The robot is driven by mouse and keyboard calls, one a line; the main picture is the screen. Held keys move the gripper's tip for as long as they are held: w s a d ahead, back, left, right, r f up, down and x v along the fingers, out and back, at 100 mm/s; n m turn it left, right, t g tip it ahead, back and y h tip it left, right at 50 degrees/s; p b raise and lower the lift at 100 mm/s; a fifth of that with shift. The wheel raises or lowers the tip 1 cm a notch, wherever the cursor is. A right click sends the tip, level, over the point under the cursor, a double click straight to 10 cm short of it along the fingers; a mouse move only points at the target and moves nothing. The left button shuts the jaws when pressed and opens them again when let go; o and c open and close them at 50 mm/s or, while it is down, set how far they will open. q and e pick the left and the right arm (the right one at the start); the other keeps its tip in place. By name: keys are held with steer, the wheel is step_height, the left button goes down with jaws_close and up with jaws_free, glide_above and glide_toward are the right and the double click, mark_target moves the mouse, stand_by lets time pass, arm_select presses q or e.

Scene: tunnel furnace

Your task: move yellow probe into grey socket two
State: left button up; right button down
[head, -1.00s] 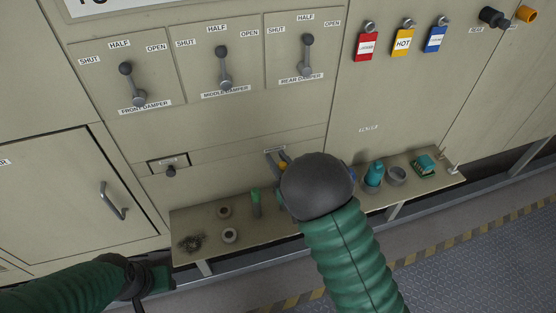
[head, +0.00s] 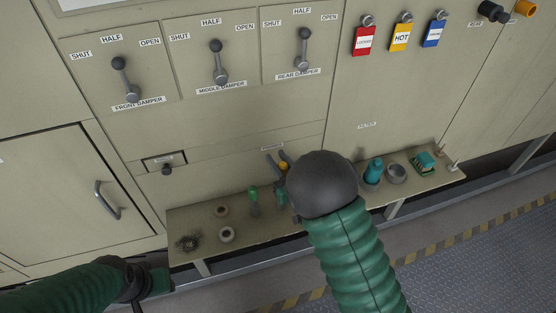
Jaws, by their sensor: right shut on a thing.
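My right gripper (head: 277,160) is shut on a small yellow piece (head: 284,166), apparently the yellow probe, in front of the panel above the shelf. Most of what it holds is hidden behind my dark round wrist. Two grey rings (head: 222,210) (head: 227,235) lie on the left part of the shelf; I cannot tell whether either is a grey socket. At the top right a dark cylinder (head: 493,12) and an orange one (head: 525,8) stick out of the panel; their numbers are not readable. My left gripper (head: 161,280) is at lower left, its jaws unclear.
The narrow shelf (head: 190,221) carries a wiry coil (head: 188,243), a green-topped tool (head: 253,200), a teal bottle (head: 374,171), a grey cup (head: 397,173) and a green-yellow block (head: 424,163). Three damper levers and a row of tags are above. Open floor lies at right.

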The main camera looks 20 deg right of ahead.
steer(key=shift+f+b, duration=1.3)
steer(key=shift+f, duration=0.2)
steer(key=shift+f+b, duration=1.7)
steer(key=shift+b, duration=0.05)
steer(key=shift+a+f+b, duration=0.1)
steer(key=shift+f+b, duration=0.35)
steer(key=shift+b, duration=0.05)
steer(key=c, duration=1.1)
jaws_free()
